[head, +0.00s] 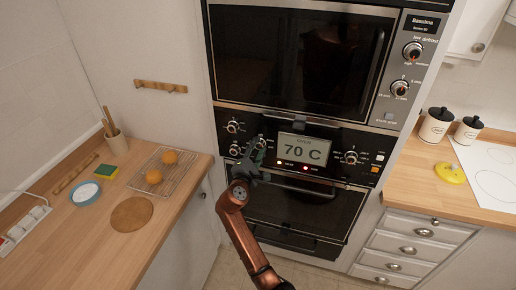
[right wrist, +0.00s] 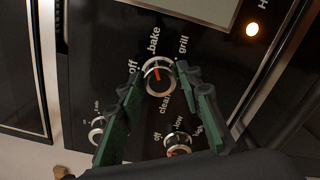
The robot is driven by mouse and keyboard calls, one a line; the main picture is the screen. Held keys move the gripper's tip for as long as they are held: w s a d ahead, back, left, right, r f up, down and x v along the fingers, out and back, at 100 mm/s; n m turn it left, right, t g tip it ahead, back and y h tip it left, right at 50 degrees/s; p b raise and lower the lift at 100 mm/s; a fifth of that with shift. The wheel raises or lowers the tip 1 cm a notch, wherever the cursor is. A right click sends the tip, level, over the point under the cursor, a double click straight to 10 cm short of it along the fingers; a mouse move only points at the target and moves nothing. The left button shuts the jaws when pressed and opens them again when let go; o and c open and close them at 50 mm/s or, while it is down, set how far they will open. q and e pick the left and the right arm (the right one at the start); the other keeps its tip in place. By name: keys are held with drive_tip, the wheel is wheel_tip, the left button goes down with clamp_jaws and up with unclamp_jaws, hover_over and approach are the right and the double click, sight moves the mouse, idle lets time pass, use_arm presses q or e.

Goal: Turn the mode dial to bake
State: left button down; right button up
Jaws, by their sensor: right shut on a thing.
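The mode dial (right wrist: 158,77) is a round silver-rimmed knob on the black oven panel, with "off", "bake", "grill" and "clean" printed around it. A red mark on its face points roughly toward "bake". My right gripper (right wrist: 155,88) has its green fingers on either side of the dial and is shut on it. In the head view my right gripper (head: 256,150) reaches the panel left of the display and mostly hides the dial. My left gripper is not in view.
The panel display (head: 304,149) reads 70 C. A second knob (right wrist: 178,145) with "off" and "low" sits close to the mode dial. The lower oven door handle (head: 300,187) runs just below the panel. Counters stand on both sides.

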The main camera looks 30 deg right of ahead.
drive_tip(key=o, duration=1.2)
drive_tip(key=v, duration=1.2)
